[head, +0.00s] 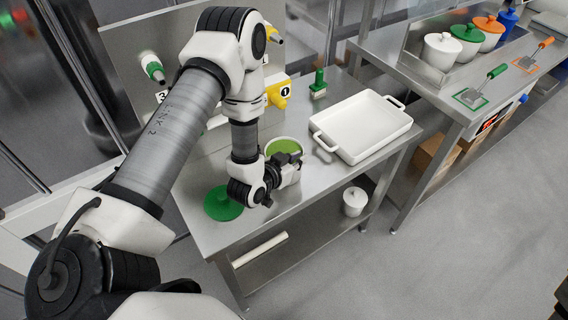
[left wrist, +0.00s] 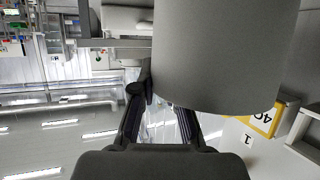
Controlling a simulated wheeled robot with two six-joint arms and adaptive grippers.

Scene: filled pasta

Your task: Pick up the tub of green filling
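The tub of green filling (head: 269,146) stands upright on the steel table in the head view, its green top showing behind my left gripper. My left gripper (head: 292,160) is low at the tub's near right side and hides part of it. In the left wrist view, a big grey rounded wall (left wrist: 225,50), which looks like the tub close up, fills the upper right. There the two fingers of my left gripper (left wrist: 163,105) are spread with a gap between them. The wall covers part of one finger; contact cannot be told. My right gripper is out of view.
A green lid (head: 222,205) lies on the table left of the gripper. A white baking dish (head: 348,150) and a green-handled tool (head: 318,84) are to the right. Yellow nozzle (head: 277,94) is behind. A white pot (head: 354,201) stands on the lower shelf.

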